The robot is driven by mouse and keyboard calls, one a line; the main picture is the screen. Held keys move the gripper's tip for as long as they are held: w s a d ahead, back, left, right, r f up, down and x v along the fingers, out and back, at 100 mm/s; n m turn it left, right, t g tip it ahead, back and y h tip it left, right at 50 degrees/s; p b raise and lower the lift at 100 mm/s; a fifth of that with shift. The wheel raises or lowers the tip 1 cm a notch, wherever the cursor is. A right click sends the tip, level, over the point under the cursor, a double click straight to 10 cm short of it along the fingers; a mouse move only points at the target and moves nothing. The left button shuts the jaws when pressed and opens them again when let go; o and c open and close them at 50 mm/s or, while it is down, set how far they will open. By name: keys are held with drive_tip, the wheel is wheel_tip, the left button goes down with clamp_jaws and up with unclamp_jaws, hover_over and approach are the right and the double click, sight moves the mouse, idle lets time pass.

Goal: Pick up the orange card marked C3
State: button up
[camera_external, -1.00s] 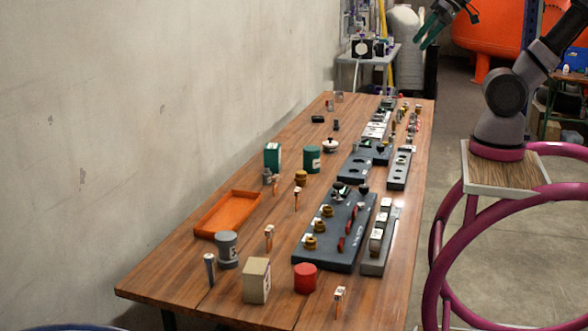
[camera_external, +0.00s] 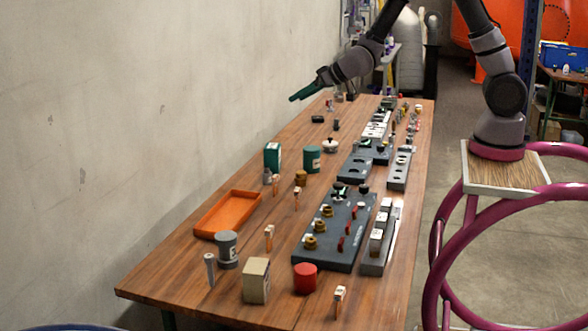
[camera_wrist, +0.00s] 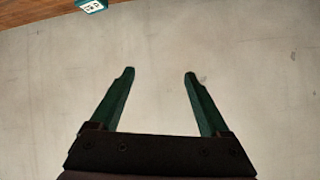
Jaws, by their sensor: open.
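Several small orange cards with white labels stand upright on the wooden table: one at the front (camera_external: 340,298), one by the orange tray (camera_external: 269,236), and two farther back (camera_external: 297,196) (camera_external: 275,184). Their markings are too small to read, so I cannot tell which is C3. My gripper (camera_external: 300,93) is raised near the wall, over the far left part of the table, apart from all the cards. In the wrist view my gripper (camera_wrist: 160,75) is open and empty, with bare wall behind its fingers. No card shows in that view.
An orange tray (camera_external: 228,213), a grey can (camera_external: 228,250), a beige box (camera_external: 256,280), a red can (camera_external: 305,278) and a dark fixture board (camera_external: 335,258) crowd the near table. A teal box (camera_external: 273,157) stands farther back. The wall (camera_external: 150,120) borders the table's left side.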

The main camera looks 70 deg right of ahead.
drive_tip(key=w+f+n+t, duration=0.1)
drive_tip(key=w+f, duration=0.2)
drive_tip(key=f, duration=1)
drive_tip(key=n+t, duration=0.1)
approach(275, 185)
drive_tip(key=w+r, duration=0.1)
drive_tip(key=w+d, duration=0.1)
drive_tip(key=shift+w+d+r, duration=0.1)
drive_tip(key=shift+w+r, duration=0.25)
drive_tip(key=shift+w+f+n, duration=0.2)
drive_tip(key=shift+f+n, duration=0.05)
drive_tip(key=shift+n, duration=0.05)
drive_tip(key=x, duration=1)
drive_tip(key=shift+w, duration=0.15)
clamp_jaws()
